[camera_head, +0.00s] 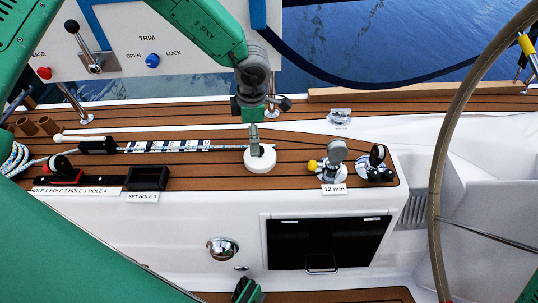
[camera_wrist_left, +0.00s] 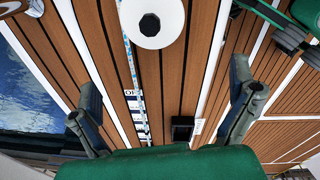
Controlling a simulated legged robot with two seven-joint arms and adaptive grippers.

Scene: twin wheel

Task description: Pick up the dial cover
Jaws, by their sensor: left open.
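A white round disc with an upright grey stem (camera_head: 262,163), which looks like the dial cover, stands on the teak-striped deck. In the left wrist view the disc (camera_wrist_left: 168,33) shows at the top with a dark round centre. My left gripper (camera_head: 262,107) hangs above the disc, apart from it. In the left wrist view the left gripper (camera_wrist_left: 162,78) has its fingers spread wide with nothing between them. A green and dark part at the bottom edge, probably my right gripper (camera_head: 246,291), shows only partly; its fingers cannot be made out.
A striped rod (camera_head: 180,146) lies left of the disc. A black tray (camera_head: 148,178) labelled SET HOLE 3 and a hole block (camera_head: 80,181) are further left. Two fittings (camera_head: 334,160) (camera_head: 376,165) stand to the right. A large wheel (camera_head: 437,180) rises at the right.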

